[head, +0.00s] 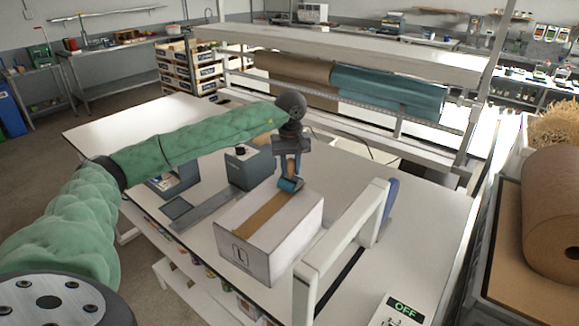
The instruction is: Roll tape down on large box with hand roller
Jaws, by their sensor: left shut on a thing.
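The large box (290,235) is white and stands on the white table. A brown strip of tape (255,225) runs along its top. My left arm comes in from the left, and my left gripper (290,172) points down over the far part of the box. It is shut on the hand roller (291,184), which has a blue roller and a brownish handle, partly hidden by the fingers. The roller is at the far end of the tape strip; I cannot tell whether it touches the tape. My right gripper is not in view.
A white frame (345,235) stands just right of the box. Grey equipment (248,168) stands behind and left of it. An "OFF" display (403,309) sits at the front right. Brown and teal rolls (388,92) hang behind. The table's left end (110,125) is clear.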

